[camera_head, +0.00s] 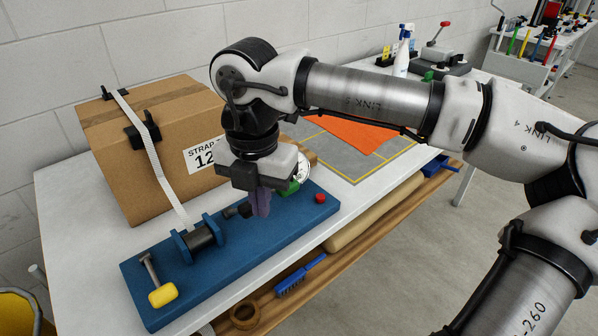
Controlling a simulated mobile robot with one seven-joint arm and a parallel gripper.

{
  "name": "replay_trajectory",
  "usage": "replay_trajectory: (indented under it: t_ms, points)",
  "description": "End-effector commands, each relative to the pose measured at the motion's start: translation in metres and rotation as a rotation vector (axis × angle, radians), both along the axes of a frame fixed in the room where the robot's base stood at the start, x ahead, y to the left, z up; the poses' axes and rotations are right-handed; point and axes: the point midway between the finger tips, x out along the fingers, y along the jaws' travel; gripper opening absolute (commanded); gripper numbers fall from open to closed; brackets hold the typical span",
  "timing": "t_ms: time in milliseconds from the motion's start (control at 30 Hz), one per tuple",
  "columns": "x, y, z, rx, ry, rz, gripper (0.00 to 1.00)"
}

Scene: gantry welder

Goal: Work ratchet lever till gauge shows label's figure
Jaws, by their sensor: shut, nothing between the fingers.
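A cardboard box (125,135) stands on the bench with a pale strap (153,158) over it. Its white label (201,157) reads "STRAP" and "12"; the rest is hidden behind my arm. The strap runs down to a dark spool between blue brackets (200,236) on a blue base (260,240). A lever with a yellow grip (163,295) lies at the base's near left end. My gripper (261,208) is shut and empty, pointing down over the base's right half. A round gauge (302,172) with green on it is mostly hidden behind it, so its reading cannot be seen.
A red knob (320,198) sits on the base, right of my gripper. An orange cloth (351,133) lies on a grey mat behind. A spray bottle (403,52) and a red-handled device (438,45) stand farther back. A blue brush (300,275) and tape roll (244,315) lie on the lower shelf.

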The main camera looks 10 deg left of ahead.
Motion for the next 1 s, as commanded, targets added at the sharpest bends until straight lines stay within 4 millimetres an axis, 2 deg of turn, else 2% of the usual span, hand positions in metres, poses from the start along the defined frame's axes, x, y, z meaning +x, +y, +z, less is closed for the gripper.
replay_trajectory:
  t_ms: [100,500,1000]
  points:
    - [0.0,0.0,0.014,0.0,-0.001,-0.001,0.0]
    - [0.0,0.0,0.047,-0.001,0.0,-0.001,0.0]
    - [0.0,0.0,0.049,-0.001,0.0,0.0,0.0]
